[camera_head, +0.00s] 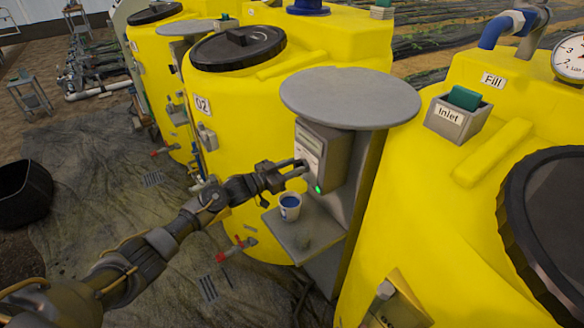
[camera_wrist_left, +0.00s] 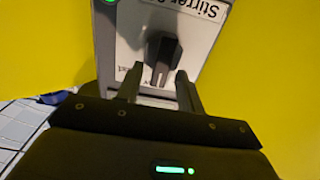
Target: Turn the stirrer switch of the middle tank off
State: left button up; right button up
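The wrist view shows the stirrer switch's grey plate, partly cropped, with a "Stirrer" label (camera_wrist_left: 200,9), a black knob (camera_wrist_left: 162,58) and a lit green lamp (camera_wrist_left: 108,2). My left gripper (camera_wrist_left: 158,80) is open, its two fingers either side of the knob's lower end. I cannot tell whether they touch it. In the head view my left gripper (camera_head: 300,168) reaches in front of a grey box (camera_head: 334,160) with a lit green lamp (camera_head: 319,189); the knob cannot be made out there. The middle yellow tank (camera_head: 245,115) is marked 02. My right gripper is not in view.
A round grey cover (camera_head: 350,97) overhangs the box. Below the gripper, a white cup (camera_head: 290,207) with blue content stands on a grey shelf (camera_head: 312,238). Another yellow tank (camera_head: 430,195) is close on the right. A red-handled valve (camera_head: 236,248) juts out low.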

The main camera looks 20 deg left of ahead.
pick_arm(q)
jog(key=shift+d, duration=0.1)
grip_shut()
jog(key=shift+n, duration=0.4)
jog(key=shift+w+a+f+n+p, duration=0.15)
jog(key=shift+n+p, duration=0.25)
jog(key=shift+n, duration=0.95)
jog(key=shift+w+a+f+n+p, duration=0.15)
jog(key=shift+n+p, duration=0.25)
jog(key=shift+n, duration=1)
jog(key=shift+a+n+p, duration=0.15)
jog(key=shift+n+p, duration=0.25)
jog(key=shift+n, duration=0.95)
jog(key=shift+o, duration=0.4)
grip_release()
